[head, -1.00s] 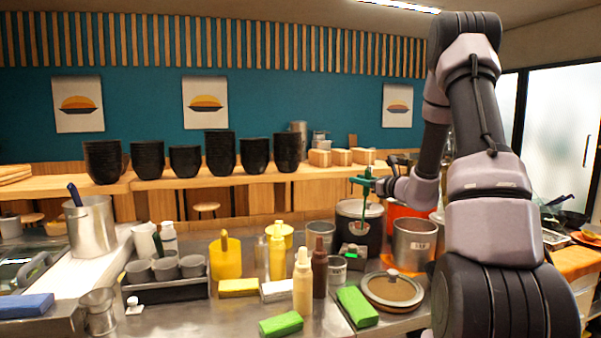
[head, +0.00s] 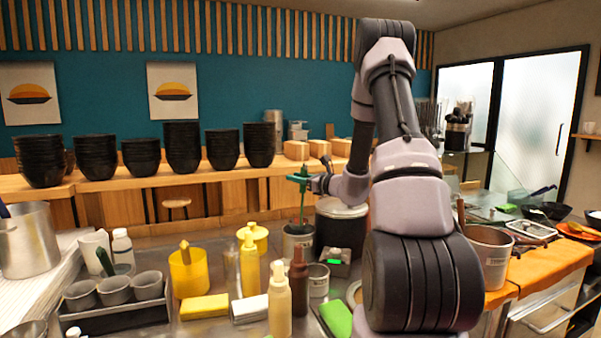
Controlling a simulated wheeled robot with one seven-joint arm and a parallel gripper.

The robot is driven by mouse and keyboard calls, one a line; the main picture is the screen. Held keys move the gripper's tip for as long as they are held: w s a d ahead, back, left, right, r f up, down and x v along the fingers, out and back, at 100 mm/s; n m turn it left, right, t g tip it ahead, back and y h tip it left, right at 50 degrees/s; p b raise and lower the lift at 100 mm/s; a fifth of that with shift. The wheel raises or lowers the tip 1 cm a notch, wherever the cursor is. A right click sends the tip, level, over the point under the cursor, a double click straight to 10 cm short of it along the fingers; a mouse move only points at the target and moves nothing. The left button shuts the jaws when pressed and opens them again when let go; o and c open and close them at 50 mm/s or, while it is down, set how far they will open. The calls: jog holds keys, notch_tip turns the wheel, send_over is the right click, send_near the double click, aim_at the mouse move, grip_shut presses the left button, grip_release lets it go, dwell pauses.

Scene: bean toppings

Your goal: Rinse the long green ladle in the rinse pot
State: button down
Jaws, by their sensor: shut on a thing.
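My gripper (head: 308,183) is shut on the green ladle (head: 303,205) near its top. The ladle hangs about upright, its shaft running down to the mouth of a small grey metal pot (head: 298,245) with a pale label. Its lower end is hidden, and I cannot tell whether it is inside the pot or behind its rim. The label is too small to read, so I cannot confirm that this is the rinse pot.
A large dark lidded pot (head: 341,230) stands just right of the metal pot. Sauce bottles (head: 279,300), a yellow container (head: 189,272) and a grey caddy (head: 120,318) stand in front and left. Another metal pot (head: 488,252) stands right, beyond my arm. Black bowl stacks (head: 183,148) line the back counter.

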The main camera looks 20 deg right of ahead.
notch_tip(320, 180, down, 9)
dwell(1.8)
dwell(0.5)
